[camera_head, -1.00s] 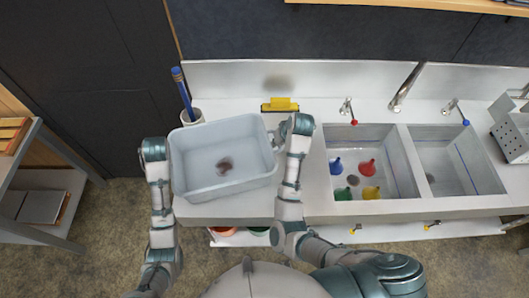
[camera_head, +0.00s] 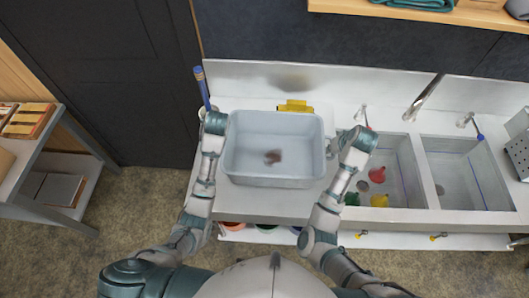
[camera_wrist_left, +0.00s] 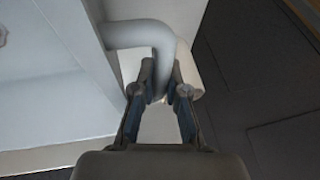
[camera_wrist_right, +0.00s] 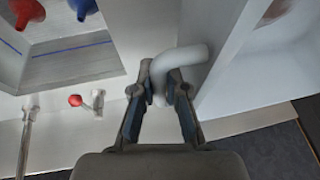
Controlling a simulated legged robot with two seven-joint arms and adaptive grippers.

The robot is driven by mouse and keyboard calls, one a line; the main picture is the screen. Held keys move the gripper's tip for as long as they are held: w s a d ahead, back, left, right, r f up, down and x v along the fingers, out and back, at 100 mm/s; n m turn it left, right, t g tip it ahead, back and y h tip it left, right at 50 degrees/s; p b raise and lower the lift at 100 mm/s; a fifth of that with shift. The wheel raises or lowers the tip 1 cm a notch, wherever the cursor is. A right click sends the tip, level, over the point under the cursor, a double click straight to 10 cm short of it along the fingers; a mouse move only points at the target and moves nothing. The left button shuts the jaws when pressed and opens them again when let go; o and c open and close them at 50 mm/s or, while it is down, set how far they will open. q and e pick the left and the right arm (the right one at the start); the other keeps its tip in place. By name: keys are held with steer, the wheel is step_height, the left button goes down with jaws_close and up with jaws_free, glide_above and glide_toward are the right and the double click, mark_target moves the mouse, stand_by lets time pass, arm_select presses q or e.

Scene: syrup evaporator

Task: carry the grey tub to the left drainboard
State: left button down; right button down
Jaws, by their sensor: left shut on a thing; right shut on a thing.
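The grey tub (camera_head: 270,181) is upright over the left drainboard (camera_head: 262,202), left of the sinks. I cannot tell whether its base touches the surface. A dark reddish patch shows on its floor. My left gripper (camera_head: 216,124) is at its left side; in the left wrist view, the fingers (camera_wrist_left: 160,92) are shut on a rounded tub handle (camera_wrist_left: 140,36). My right gripper (camera_head: 335,146) is at its right side; in the right wrist view, the fingers (camera_wrist_right: 159,92) are shut on the other handle (camera_wrist_right: 184,60).
A yellow item (camera_head: 295,106) is behind the tub, and a pot with a blue stick (camera_head: 202,88) at its back left. The left basin holds a red funnel (camera_head: 378,174) and a yellow one (camera_head: 379,201). A shelf unit (camera_head: 60,112) stands far left.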

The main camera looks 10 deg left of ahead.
arm_select(q)
steer(key=shift+d+f, duration=0.1)
arm_select(e)
steer(key=shift+a+f, duration=0.1)
